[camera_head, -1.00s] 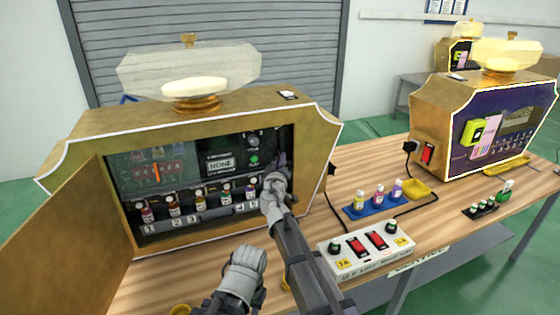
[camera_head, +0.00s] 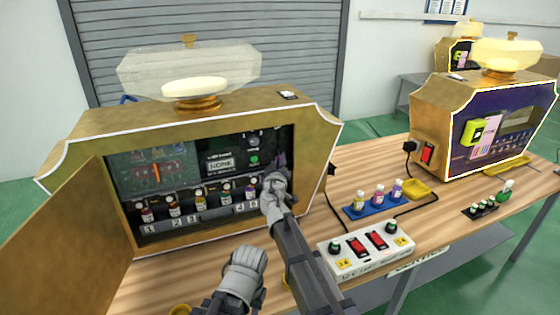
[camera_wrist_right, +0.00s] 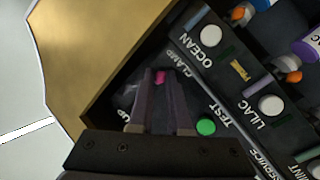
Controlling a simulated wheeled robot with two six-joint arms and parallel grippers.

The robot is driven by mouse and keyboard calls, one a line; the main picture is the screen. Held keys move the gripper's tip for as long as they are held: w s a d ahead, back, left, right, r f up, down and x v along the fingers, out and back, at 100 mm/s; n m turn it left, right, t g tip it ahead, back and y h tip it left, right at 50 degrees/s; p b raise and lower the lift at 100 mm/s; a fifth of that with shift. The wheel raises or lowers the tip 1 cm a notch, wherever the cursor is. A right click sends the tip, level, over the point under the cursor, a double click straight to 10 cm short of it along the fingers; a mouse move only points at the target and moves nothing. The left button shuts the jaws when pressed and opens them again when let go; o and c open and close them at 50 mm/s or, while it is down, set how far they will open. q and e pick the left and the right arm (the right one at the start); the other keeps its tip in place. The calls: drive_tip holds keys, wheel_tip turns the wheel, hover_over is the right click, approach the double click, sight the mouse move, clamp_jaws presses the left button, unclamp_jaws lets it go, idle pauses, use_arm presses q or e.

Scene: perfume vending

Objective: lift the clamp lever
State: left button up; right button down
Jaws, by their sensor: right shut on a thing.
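The open gold perfume machine (camera_head: 80,135) stands on the left of the table. My right gripper (camera_head: 279,162) reaches into the right end of its opening. In the right wrist view, the two fingers of my right gripper (camera_wrist_right: 161,82) are shut beside the CLAMP label (camera_wrist_right: 184,68). A small pink piece (camera_wrist_right: 160,76) shows between the fingertips and looks like part of the clamp lever; the rest is hidden by the fingers. My left gripper (camera_head: 243,272) is low in front of the machine, seen from behind; its fingers are hidden.
Several small bottles (camera_head: 174,205) stand in a row inside the machine. A green TEST button (camera_wrist_right: 206,126) is close to the right fingers. The open door (camera_head: 75,245) is at left. A switch box (camera_head: 367,250) and a blue bottle tray (camera_head: 372,211) lie to the right.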

idle(0.3)
drive_tip(key=r+g+p, duration=0.1)
drive_tip(key=p, duration=0.3)
drive_tip(key=r+n+g+p, duration=0.1)
drive_tip(key=r+g+p, duration=0.1)
drive_tip(key=p, duration=0.3)
drive_tip(key=r+n+g+p, duration=0.1)
drive_tip(key=g+p, duration=0.1)
drive_tip(key=p, duration=0.3)
drive_tip(key=shift+s+d+r, duration=0.1)
drive_tip(key=shift+s+r, duration=0.15)
drive_tip(key=shift+s, duration=0.1)
drive_tip(key=shift+r+n+g+p, duration=0.15)
drive_tip(key=shift+n+g+p, duration=0.15)
drive_tip(key=shift+g+p, duration=0.6)
drive_tip(key=c, duration=1.2)
unclamp_jaws()
drive_tip(key=shift+o, duration=0.2)
